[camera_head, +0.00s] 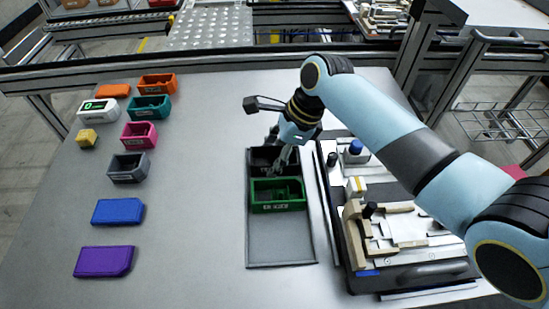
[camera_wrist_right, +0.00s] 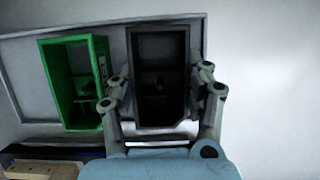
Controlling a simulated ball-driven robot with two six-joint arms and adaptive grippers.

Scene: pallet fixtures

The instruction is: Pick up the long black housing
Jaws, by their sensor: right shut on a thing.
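The long black housing (camera_head: 262,156) is at the far end of a grey tray (camera_head: 281,247), partly hidden by my right gripper (camera_head: 278,157). In the right wrist view the black housing (camera_wrist_right: 160,116) sits between the two fingers of my right gripper (camera_wrist_right: 164,76), one along each long side. The gripper is shut on it. I cannot tell whether the housing is clear of the tray floor. A green housing (camera_head: 278,208) lies in the tray just in front of the black one, and it also shows in the right wrist view (camera_wrist_right: 54,85). My left gripper is out of view.
A fixture pallet (camera_head: 410,268) with tan and white blocks stands right of the tray, under my right arm. Several coloured housings and blocks, including a purple block (camera_head: 104,261) and a grey housing (camera_head: 128,168), stand at the left. Table between them and the tray is clear.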

